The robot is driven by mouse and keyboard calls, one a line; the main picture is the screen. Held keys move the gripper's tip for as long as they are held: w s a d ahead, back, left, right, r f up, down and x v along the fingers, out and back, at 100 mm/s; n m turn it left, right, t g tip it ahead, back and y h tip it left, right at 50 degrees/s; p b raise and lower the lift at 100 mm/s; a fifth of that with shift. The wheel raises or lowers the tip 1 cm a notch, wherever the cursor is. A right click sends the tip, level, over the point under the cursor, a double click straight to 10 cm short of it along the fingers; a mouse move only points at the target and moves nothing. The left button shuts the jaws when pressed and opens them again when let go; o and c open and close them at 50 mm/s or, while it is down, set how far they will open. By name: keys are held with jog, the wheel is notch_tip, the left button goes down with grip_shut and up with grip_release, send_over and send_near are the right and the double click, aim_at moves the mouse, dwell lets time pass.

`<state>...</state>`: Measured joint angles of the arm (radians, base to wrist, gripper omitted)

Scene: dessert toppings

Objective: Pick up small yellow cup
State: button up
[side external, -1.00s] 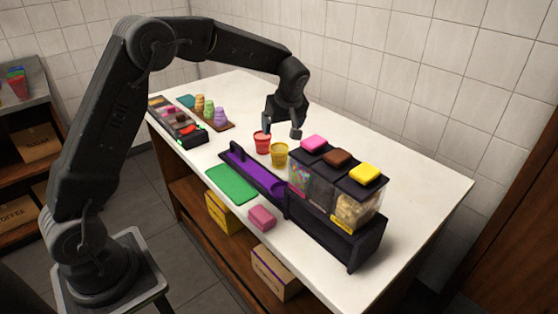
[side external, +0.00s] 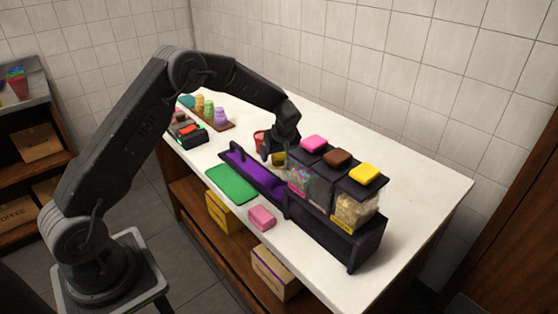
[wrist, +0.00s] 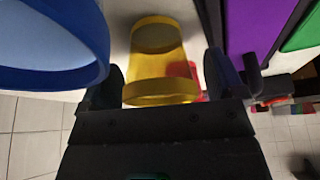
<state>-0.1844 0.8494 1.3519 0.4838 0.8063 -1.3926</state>
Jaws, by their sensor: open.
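The small yellow cup (wrist: 158,62) is see-through and lies between the two fingers of my gripper (wrist: 166,78) in the wrist view. The fingers are open, one on each side of it. I cannot tell whether either finger touches it. In the side external view the yellow cup (side external: 279,158) is mostly hidden by my gripper (side external: 272,152), which is down at cup height over the white counter.
A red cup (side external: 259,138) stands close beside the yellow one. A blue rimmed object (wrist: 45,45) is near the fingers. A purple-lined dark tray (side external: 250,172) and the topping dispensers (side external: 326,180) are close by. The back right counter is clear.

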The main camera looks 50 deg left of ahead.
jog(key=shift+a+f, duration=0.1)
jog(key=shift+f, duration=0.2)
jog(key=shift+c, duration=0.3)
jog(key=c, duration=0.9)
jog(key=shift+r, duration=0.2)
